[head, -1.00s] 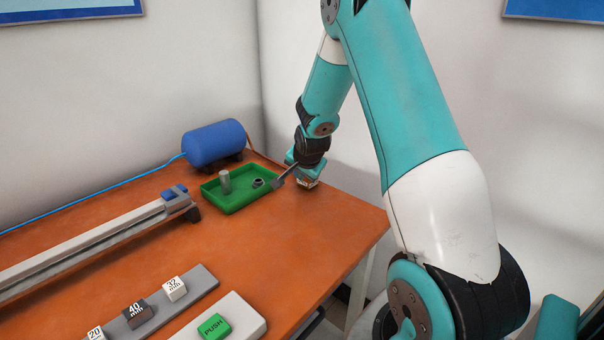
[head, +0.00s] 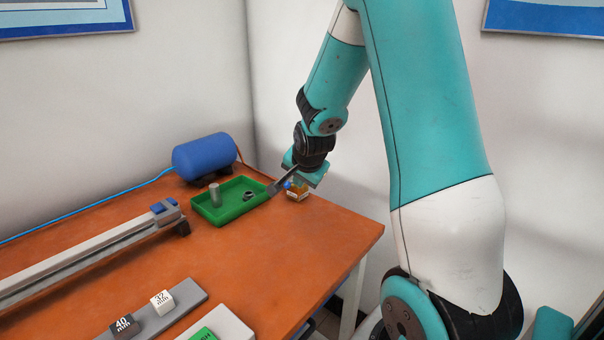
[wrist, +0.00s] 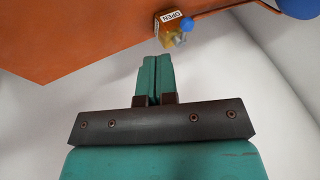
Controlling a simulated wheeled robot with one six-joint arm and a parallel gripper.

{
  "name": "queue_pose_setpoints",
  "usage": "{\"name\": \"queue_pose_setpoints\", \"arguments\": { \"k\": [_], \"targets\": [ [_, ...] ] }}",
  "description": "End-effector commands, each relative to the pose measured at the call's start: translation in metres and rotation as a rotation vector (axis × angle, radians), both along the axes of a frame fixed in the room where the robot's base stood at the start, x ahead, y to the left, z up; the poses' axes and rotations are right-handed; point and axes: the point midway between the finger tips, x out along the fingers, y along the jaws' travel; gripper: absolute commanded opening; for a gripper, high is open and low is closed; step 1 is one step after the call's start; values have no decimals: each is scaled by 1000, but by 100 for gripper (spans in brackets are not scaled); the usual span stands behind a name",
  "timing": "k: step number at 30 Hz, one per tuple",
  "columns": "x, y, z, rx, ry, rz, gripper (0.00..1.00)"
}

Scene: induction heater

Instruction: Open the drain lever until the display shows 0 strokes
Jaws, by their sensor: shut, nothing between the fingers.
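The drain lever shows in the wrist view as a small brass valve (wrist: 172,36) with a blue knob (wrist: 187,24) and a white label reading OPEN (wrist: 171,16). In the head view the valve (head: 297,190) sits near the table's back right edge, partly hidden by my gripper. My gripper (wrist: 154,58) is shut and empty, its fingertips just short of the valve in the wrist view. Whether they touch it cannot be told. In the head view my gripper (head: 305,175) is above the valve. No stroke display is in view.
A green tray (head: 229,216) with a grey cylinder (head: 214,195) and a small dark ring (head: 249,196) stands left of the valve. A blue tank (head: 205,157) is behind it. A long rail (head: 85,256) and marked blocks lie at left. The orange table's right part is clear.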

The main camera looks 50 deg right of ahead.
Motion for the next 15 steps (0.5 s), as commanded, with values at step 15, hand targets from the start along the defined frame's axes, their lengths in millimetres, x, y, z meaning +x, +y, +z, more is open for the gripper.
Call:
{"name": "queue_pose_setpoints", "arguments": {
  "k": [15],
  "targets": [
    [-14, 16, 28, 2, 1, 2, 0]
  ]
}}
